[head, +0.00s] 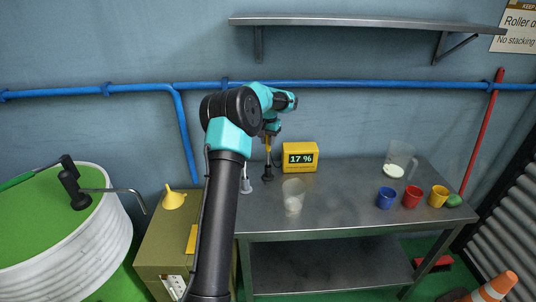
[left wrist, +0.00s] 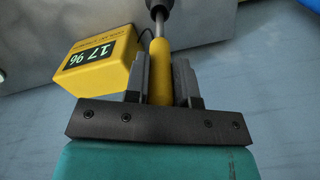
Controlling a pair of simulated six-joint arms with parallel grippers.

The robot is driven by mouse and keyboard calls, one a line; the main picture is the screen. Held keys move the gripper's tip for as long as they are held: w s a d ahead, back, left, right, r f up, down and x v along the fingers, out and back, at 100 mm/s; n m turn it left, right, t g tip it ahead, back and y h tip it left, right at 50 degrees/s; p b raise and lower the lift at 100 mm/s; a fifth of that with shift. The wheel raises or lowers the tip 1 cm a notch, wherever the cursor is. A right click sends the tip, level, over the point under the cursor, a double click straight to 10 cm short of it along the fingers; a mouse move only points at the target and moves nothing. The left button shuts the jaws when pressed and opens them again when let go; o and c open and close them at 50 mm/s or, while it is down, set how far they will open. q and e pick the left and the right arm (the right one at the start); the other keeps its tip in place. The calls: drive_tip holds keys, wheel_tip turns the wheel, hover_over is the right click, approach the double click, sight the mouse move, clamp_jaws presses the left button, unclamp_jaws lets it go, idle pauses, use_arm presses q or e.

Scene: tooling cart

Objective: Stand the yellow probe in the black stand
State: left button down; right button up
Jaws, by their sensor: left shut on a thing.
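The yellow probe (left wrist: 159,72) is between the two fingers of my left gripper (left wrist: 160,80), which is shut on its handle. Its thin metal shaft points away toward a dark round piece (left wrist: 158,4) at the top edge of the left wrist view. In the head view the yellow probe (head: 268,144) hangs upright below my left gripper (head: 270,132), above the black stand (head: 267,174) on the metal table. I cannot tell whether the shaft's tip is inside the stand. My right gripper is not in view.
A grey stand (head: 246,185) is to the left. A clear beaker (head: 293,196) stands in front. Blue (head: 385,198), red (head: 411,197) and yellow (head: 438,196) cups and a jug (head: 400,158) are at the right.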

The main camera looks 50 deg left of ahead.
sight(268, 151)
use_arm(q)
drive_tip(key=shift+f, duration=0.15)
drive_tip(key=shift+f, duration=2.6)
drive_tip(key=c, duration=1)
unclamp_jaws()
drive_tip(key=shift+o, duration=0.2)
wheel_tip(268, 151, up, 12)
drive_tip(key=shift+r, duration=0.15)
